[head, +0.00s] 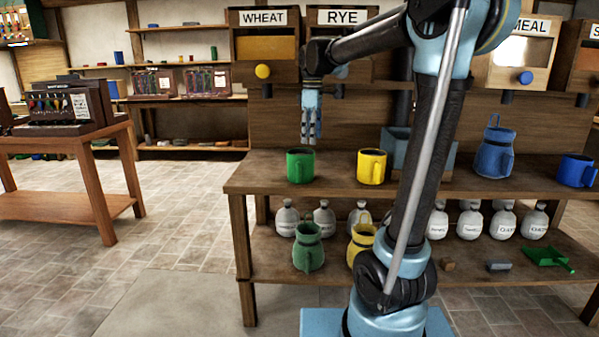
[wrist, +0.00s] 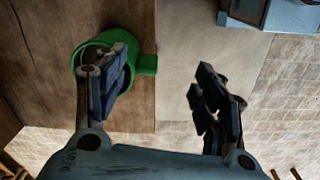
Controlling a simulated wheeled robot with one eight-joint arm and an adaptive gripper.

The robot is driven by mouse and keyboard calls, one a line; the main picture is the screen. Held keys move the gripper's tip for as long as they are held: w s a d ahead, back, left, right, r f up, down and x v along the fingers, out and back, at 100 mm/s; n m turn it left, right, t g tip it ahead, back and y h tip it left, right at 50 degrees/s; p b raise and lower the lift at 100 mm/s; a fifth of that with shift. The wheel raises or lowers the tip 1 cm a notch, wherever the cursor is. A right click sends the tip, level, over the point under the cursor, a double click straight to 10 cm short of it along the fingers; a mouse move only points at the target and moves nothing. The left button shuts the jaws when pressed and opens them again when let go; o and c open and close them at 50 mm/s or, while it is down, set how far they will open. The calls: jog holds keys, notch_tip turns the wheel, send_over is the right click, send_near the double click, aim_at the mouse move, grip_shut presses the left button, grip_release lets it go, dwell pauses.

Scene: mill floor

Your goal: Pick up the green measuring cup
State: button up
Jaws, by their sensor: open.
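My gripper (head: 311,138) points down just above and slightly right of the cup in the head view. In the wrist view my gripper (wrist: 165,95) has its two fingers wide apart with nothing between them. I cannot tell how high the fingertips are above the cup.
A yellow cup (head: 371,166) stands to the right on the wooden table (head: 335,190). A blue jug (head: 494,150) and a blue cup (head: 576,170) stand farther right. Wheat and rye bins (head: 264,48) are behind. A green jug (head: 308,246) and a yellow jug (head: 361,241) stand on the lower shelf.

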jog(key=w+a+r+n, duration=0.1)
jog(key=w+a+n, duration=0.1)
jog(key=w+a, duration=0.1)
send_near(299, 174)
notch_tip(299, 174, down, 6)
jog(key=w, duration=0.3)
notch_tip(299, 174, down, 4)
jog(key=shift+s+a, duration=0.1)
jog(key=shift+f, duration=0.55)
jog(key=shift+c, duration=0.5)
grip_shut()
